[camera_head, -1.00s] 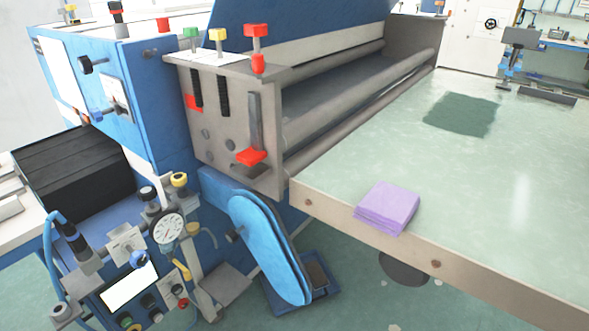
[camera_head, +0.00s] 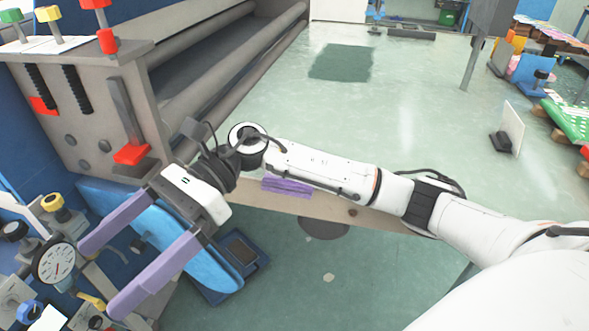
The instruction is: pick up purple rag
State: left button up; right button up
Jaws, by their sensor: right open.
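The purple rag (camera_head: 287,187) lies folded at the near edge of the pale green table (camera_head: 430,105). My right forearm crosses in front of it and hides most of it. My right gripper (camera_head: 98,277) is open and empty, with two long purple fingers pointing down and left. It is left of the rag and apart from it, in front of the blue machine's oval pad (camera_head: 160,232). My left gripper is not in view.
The grey roller machine (camera_head: 95,110) with red levers borders the table on the left. A round gauge (camera_head: 55,263) and knobs are at lower left. A dark green patch (camera_head: 341,63) lies on the table. A small upright white plate (camera_head: 509,128) stands at right.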

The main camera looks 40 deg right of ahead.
jog(key=w+d+n+t+h, duration=0.1)
jog(key=d+h, duration=0.4)
jog(key=d, duration=0.5)
jog(key=w+d+r+n+t+h, duration=0.1)
jog(key=w+d+n+h, duration=0.2)
jog(key=d, duration=0.7)
jog(key=w+d+r+n+t+h, duration=0.1)
jog(key=w+d+n+h, duration=0.2)
jog(key=d+h, duration=0.4)
jog(key=shift+d+r+t, duration=0.1)
jog(key=shift+d+t, duration=0.3)
jog(key=shift+d, duration=1.7)
jog(key=shift+n, duration=0.3)
jog(key=f, duration=0.5)
jog(key=shift+s+d+f, duration=0.25)
jog(key=shift+f, duration=0.3)
jog(key=c, duration=1.2)
